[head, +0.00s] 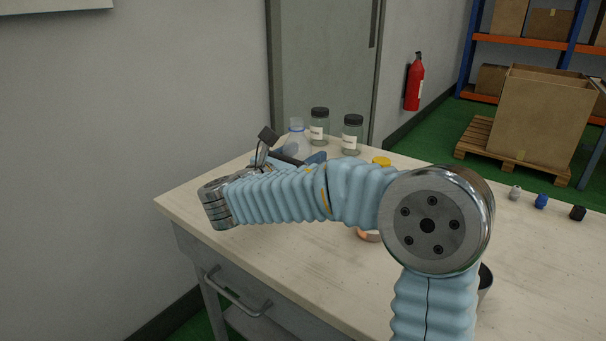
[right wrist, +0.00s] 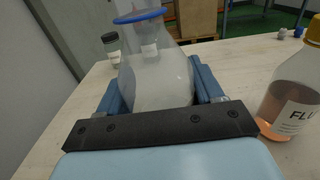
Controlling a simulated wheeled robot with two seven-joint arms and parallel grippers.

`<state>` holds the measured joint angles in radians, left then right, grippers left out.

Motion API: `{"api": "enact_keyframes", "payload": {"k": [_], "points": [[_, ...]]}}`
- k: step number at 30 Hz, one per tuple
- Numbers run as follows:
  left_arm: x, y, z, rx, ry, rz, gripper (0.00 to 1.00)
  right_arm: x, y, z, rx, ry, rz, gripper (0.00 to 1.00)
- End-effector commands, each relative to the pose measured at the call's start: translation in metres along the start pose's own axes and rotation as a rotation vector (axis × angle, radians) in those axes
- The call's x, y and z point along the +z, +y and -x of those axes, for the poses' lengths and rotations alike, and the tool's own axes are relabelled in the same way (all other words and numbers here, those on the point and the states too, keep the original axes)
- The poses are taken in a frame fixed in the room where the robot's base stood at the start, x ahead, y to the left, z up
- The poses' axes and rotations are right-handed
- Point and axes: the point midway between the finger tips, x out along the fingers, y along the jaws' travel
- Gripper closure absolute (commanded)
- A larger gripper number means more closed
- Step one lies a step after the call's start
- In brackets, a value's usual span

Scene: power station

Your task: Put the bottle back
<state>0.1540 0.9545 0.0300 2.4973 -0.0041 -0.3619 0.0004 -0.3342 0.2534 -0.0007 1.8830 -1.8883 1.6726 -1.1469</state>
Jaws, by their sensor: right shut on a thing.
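A clear bottle with a blue ring at its neck (right wrist: 155,75) stands upright between the fingers of my right gripper (right wrist: 160,92), which is shut on it. In the head view the clear bottle (head: 297,141) shows behind my right gripper (head: 303,159), near the table's back left. My own arm hides part of the gripper there. A second bottle with a yellow cap, a "FLU..." label and orange liquid (right wrist: 293,100) stands to the right of the gripper. In the head view my arm mostly hides it, with its yellow cap (head: 381,161) showing. My left gripper is not in view.
Two dark-lidded jars (head: 319,127) (head: 352,136) stand behind the clear bottle on the table (head: 300,262). A dark cup (head: 485,281) is partly hidden behind my arm. Small grey, blue and black items (head: 541,201) lie at the right. The front left tabletop is clear.

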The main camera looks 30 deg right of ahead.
Motion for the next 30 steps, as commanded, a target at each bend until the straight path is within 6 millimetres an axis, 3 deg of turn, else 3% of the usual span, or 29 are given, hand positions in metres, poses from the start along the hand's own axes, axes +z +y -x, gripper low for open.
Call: {"api": "enact_keyframes", "payload": {"k": [5, 12, 25, 26, 30], "points": [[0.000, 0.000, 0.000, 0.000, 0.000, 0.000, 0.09, -0.013, 0.005, -0.009, 0.000, 0.000, 0.000, 0.71], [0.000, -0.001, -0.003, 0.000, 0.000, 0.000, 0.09, -0.046, 0.009, -0.014, 0.001, 0.000, 0.002, 0.71], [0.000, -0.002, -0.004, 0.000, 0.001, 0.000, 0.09, -0.053, 0.009, -0.014, 0.001, 0.000, -0.001, 0.71], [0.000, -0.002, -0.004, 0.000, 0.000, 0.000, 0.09, -0.054, 0.009, -0.014, 0.001, 0.000, 0.000, 0.32], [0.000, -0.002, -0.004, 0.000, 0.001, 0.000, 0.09, -0.053, 0.009, -0.014, 0.001, 0.000, -0.001, 0.11]]}}
